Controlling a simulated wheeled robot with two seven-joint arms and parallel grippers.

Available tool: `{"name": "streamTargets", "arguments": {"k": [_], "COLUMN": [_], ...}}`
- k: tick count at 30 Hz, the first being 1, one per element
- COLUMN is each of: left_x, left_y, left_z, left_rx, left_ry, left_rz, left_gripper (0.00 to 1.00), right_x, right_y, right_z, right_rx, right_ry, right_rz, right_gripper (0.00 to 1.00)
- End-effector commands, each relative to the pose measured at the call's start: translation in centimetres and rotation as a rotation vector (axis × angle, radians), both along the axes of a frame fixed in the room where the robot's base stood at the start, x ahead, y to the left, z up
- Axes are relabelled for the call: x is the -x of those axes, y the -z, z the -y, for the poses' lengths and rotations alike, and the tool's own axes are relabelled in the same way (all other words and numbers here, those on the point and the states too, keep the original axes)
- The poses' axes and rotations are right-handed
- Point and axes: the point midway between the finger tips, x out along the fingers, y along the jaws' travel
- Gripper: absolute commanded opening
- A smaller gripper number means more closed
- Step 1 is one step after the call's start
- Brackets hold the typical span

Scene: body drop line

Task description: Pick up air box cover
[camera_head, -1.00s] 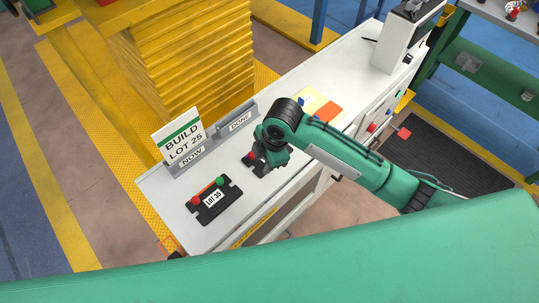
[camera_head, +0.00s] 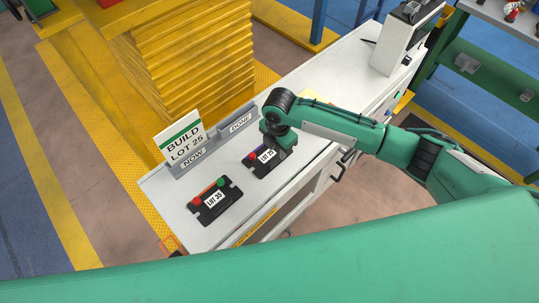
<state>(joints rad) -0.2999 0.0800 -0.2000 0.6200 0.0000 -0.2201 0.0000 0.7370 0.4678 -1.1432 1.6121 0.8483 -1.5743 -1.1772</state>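A black plate-like cover labelled LOT 35 (camera_head: 214,201), with a red and a green knob, lies on the white bench top at the near left. A second black cover, whose label seems to read LOT 25 (camera_head: 262,161), lies farther right and has a red knob. My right gripper (camera_head: 284,148) points down at the right end of this second cover and hides part of it. The fingers are too small and covered to tell whether they are open or touching it. My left gripper is not in view.
A sign reading BUILD LOT 25 (camera_head: 183,137) stands behind the covers, beside holders marked NOW and DONE (camera_head: 240,122). The white bench (camera_head: 310,165) runs to the upper right, towards a white machine (camera_head: 399,45). A yellow ribbed stack (camera_head: 190,60) stands behind.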

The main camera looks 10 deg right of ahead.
Motion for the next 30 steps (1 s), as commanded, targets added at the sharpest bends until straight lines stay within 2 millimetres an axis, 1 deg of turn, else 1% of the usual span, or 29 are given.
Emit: {"name": "streamTargets", "arguments": {"k": [3,7,10,14,15,18,22,28,30], "left_x": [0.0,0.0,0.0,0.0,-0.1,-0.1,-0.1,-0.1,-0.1], "left_y": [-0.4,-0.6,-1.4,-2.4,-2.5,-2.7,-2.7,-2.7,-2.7], "left_z": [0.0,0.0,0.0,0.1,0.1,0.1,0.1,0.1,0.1], "left_rx": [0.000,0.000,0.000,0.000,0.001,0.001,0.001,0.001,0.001], "left_ry": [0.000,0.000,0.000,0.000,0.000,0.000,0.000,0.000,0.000], "left_rz": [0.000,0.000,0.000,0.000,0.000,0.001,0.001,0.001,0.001], "left_gripper": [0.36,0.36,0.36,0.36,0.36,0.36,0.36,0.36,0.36], "right_x": [0.0,0.0,0.1,0.1,0.1,0.1,0.0,0.0,0.0], "right_y": [1.2,1.9,2.7,4.4,5.1,6.2,6.8,6.9,6.9], "right_z": [-0.1,-0.1,-0.2,-0.4,-0.5,-0.4,-0.4,-0.4,-0.4], "right_rx": [0.000,-0.001,0.000,0.000,0.000,0.000,-0.001,0.000,-0.001], "right_ry": [0.000,0.000,0.001,0.001,0.001,0.001,0.000,0.000,0.000], "right_rz": [-0.001,-0.001,-0.002,-0.002,-0.001,0.000,0.001,0.002,0.002], "right_gripper": [0.34,0.34,0.34,0.34,0.34,0.34,0.34,0.34,0.20]}}
